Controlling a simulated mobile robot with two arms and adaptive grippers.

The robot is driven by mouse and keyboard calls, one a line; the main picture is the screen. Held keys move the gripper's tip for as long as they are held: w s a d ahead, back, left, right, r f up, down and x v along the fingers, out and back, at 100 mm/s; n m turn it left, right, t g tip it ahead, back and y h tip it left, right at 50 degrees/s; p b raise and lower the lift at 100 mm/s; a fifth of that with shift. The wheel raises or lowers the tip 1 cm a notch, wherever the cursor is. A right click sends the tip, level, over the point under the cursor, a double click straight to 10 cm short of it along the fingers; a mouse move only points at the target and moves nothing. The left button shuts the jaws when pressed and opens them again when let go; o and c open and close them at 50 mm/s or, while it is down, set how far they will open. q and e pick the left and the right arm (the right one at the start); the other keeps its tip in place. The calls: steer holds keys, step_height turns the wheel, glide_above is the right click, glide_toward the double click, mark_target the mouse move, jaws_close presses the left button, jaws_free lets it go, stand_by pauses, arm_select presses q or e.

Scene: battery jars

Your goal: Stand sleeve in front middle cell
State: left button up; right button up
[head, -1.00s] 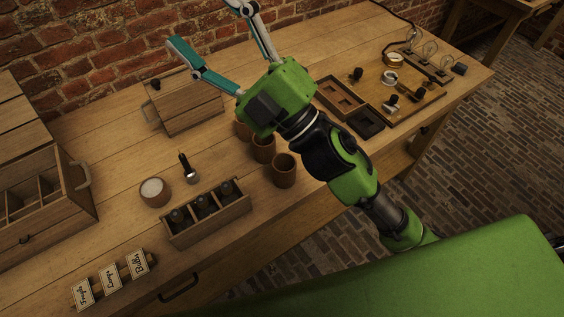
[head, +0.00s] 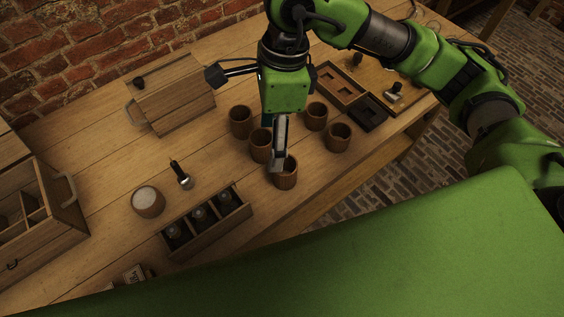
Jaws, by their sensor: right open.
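Several brown round cups stand in rows on the table, among them a front cup (head: 287,180), one behind it (head: 260,147) and one to the right (head: 338,138). My right gripper (head: 277,166) points down, its fingertips at the front cup and overlapping its rim in the picture. It is open; whether the tips are above or inside the cup I cannot tell. I cannot make out a sleeve at the fingers. A wooden box (head: 206,239) with three compartments stands front left, with a dark cylindrical piece in each. My left gripper is out of view.
A pale-topped round pot (head: 148,202) and a dark-handled tool (head: 181,175) lie left of the cups. A wooden chest (head: 170,93) stands at the back. Trays (head: 342,84) are at the right. Bare table lies between chest and pot.

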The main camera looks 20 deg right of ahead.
steer(key=w+d+h, duration=0.1)
steer(key=w+d, duration=0.1)
steer(key=d, duration=0.2)
steer(key=shift+t+h, duration=0.3)
steer(key=shift+t, duration=0.1)
steer(key=f+p, duration=0.1)
steer(key=f, duration=0.3)
steer(key=f+p, duration=0.1)
steer(key=f, duration=0.3)
steer(key=f+p, duration=0.1)
steer(key=f, duration=0.3)
steer(key=shift+s+a+f, duration=0.25)
steer(key=shift+s+a, duration=0.05)
steer(key=shift+a, duration=0.1)
steer(key=shift+f, duration=0.3)
steer(key=c, duration=0.9)
